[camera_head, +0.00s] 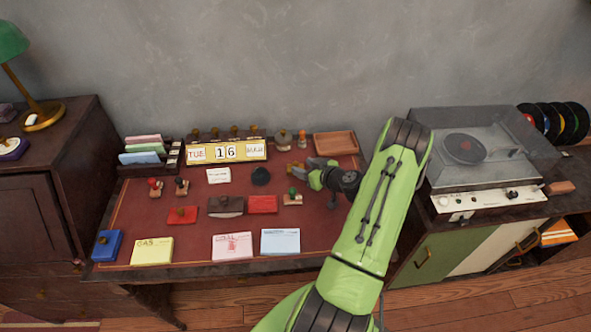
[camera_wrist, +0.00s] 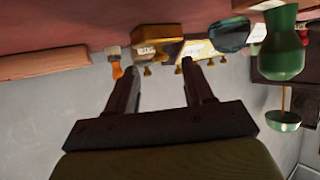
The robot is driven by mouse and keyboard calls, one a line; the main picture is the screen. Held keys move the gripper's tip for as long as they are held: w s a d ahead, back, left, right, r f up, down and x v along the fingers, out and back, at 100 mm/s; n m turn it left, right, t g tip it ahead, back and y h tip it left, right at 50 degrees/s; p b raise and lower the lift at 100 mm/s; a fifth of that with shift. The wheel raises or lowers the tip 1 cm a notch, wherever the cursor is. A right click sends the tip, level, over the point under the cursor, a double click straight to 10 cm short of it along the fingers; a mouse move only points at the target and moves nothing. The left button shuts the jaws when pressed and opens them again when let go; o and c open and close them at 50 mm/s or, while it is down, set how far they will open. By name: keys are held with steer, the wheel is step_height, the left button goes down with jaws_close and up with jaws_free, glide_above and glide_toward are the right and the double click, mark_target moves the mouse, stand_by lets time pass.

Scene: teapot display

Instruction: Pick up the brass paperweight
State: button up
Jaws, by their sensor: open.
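The brass paperweight (camera_wrist: 158,43) shows in the wrist view as a golden block on the red desk top, just beyond and between my fingertips. In the head view it is a small brass-coloured patch (camera_head: 294,168) left of my gripper (camera_head: 311,174), partly hidden by it. My gripper also shows in the wrist view (camera_wrist: 159,66), with its two dark fingers spread and nothing between them. A gap seems to remain between the fingertips and the paperweight.
A green-handled stamp (camera_head: 293,196) stands in front of my gripper, and a dark domed object (camera_head: 260,176) to its left. The calendar (camera_head: 226,152), an orange-topped bottle (camera_head: 302,139) and a wooden tray (camera_head: 335,144) are behind. A record player (camera_head: 470,150) stands right.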

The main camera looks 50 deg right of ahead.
mark_target(297, 164)
steer(key=x, duration=0.3)
steer(key=shift+w+f, duration=0.1)
jaws_close()
